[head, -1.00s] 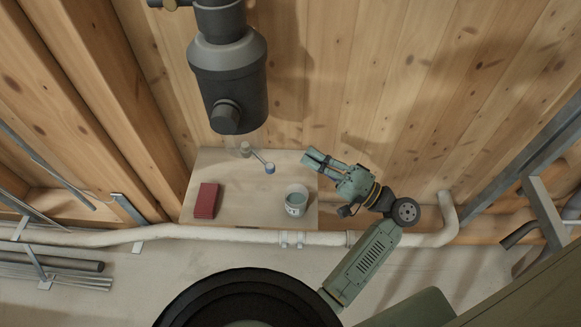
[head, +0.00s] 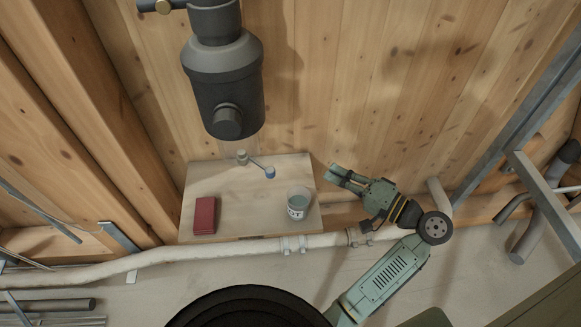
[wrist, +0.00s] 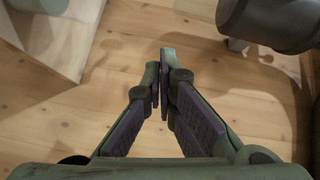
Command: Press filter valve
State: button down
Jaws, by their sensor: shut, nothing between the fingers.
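A dark grey filter housing (head: 222,75) hangs on the wooden wall at upper left in the head view, with a round knob (head: 227,122) low on its front. I take this knob to be the filter valve, but cannot be sure. In the wrist view, a dark cylinder (wrist: 275,22), apparently the same housing, is at upper right, partly cut off. My gripper (head: 333,173) is shut and empty, to the right of and below the housing, apart from it. Its fingertips (wrist: 162,58) meet in the middle of the wrist view, with bare wood behind them.
A pale pipe (head: 215,252) runs below the shelf. The wall right of the housing is clear.

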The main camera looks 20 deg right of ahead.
aim_at(260, 165)
jog(key=w+a+f+p, duration=0.1)
jog(key=w+a+p, duration=0.1)
jog(key=w+a, duration=0.5)
jog(key=shift+w+a, duration=0.25)
jog(key=shift+a, duration=0.7)
jog(key=shift+s+f, duration=0.1)
jog(key=shift+s+a+m+t+h+p, duration=0.2)
jog(key=shift+m+t+h+p, duration=0.1)
jog(key=shift+h+p, duration=0.1)
